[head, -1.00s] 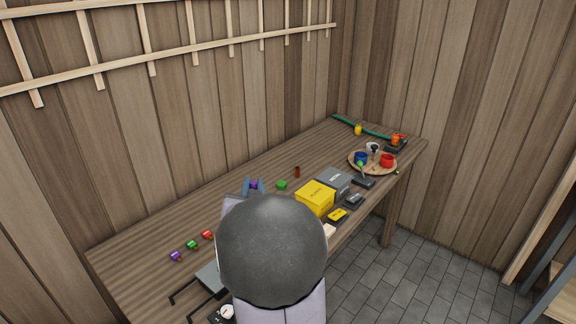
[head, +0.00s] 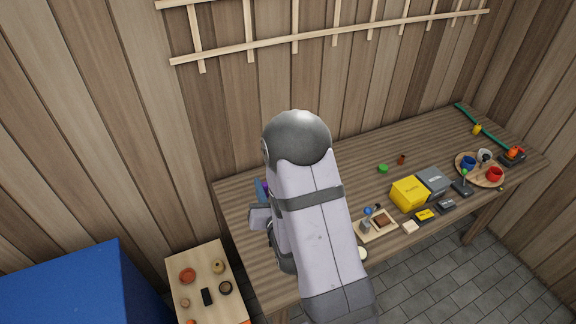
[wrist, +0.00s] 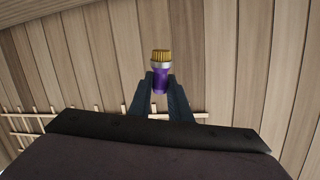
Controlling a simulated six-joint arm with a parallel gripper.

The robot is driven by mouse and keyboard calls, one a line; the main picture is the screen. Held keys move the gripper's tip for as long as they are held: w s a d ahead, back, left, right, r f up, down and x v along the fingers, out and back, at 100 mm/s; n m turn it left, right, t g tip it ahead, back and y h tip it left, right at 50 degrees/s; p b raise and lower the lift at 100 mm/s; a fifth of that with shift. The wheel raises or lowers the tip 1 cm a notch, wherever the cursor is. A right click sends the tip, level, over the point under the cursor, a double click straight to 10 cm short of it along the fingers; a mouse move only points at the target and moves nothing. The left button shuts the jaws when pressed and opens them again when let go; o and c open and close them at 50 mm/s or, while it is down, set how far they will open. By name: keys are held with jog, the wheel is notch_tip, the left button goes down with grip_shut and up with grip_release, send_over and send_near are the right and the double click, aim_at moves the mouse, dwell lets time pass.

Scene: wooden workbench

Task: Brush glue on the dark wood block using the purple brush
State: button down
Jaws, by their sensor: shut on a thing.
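My gripper (wrist: 161,82) is shut on the purple brush (wrist: 160,66). In the wrist view the brush's tan bristles and pale collar stick out past the fingertips, with the wall behind. In the head view, my gripper (head: 262,190) shows at the bench's left end, largely hidden by my arm, with a bit of purple between its bluish fingers. A dark brown block (head: 383,222) lies on a light wooden tray (head: 372,234) near the bench's front edge, right of my arm. The brush is well apart from it.
A small blue-topped item (head: 368,210) is by the tray. A yellow box (head: 409,193) and a grey box (head: 433,180) stand to its right. A round board (head: 467,176) holds cups farther right. A green item (head: 383,168) lies behind; the bench between is clear.

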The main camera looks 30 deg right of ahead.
jog(key=s+d+f+m+g+h+b, duration=0.1)
jog(key=s+d+f+m+g+h, duration=0.2)
jog(key=s+d+f, duration=0.2)
jog(key=s+d+f+m+g+h+b, duration=0.1)
jog(key=s+d+f+m+g+h, duration=0.2)
jog(key=d, duration=0.9)
jog(key=s+d+f+m+g+h+b, duration=0.1)
jog(key=s+d+f+m+g+h, duration=0.2)
jog(key=s+d+f, duration=0.4)
jog(key=s+d+m+h, duration=0.1)
jog(key=s+d+m, duration=0.1)
jog(key=shift+s+h, duration=0.3)
jog(key=shift+d+f, duration=0.1)
jog(key=shift+f, duration=0.1)
jog(key=shift+f+b, duration=2.4)
jog(key=shift+f, duration=0.45)
jog(key=shift+f+b, duration=0.5)
jog(key=shift+f, duration=0.05)
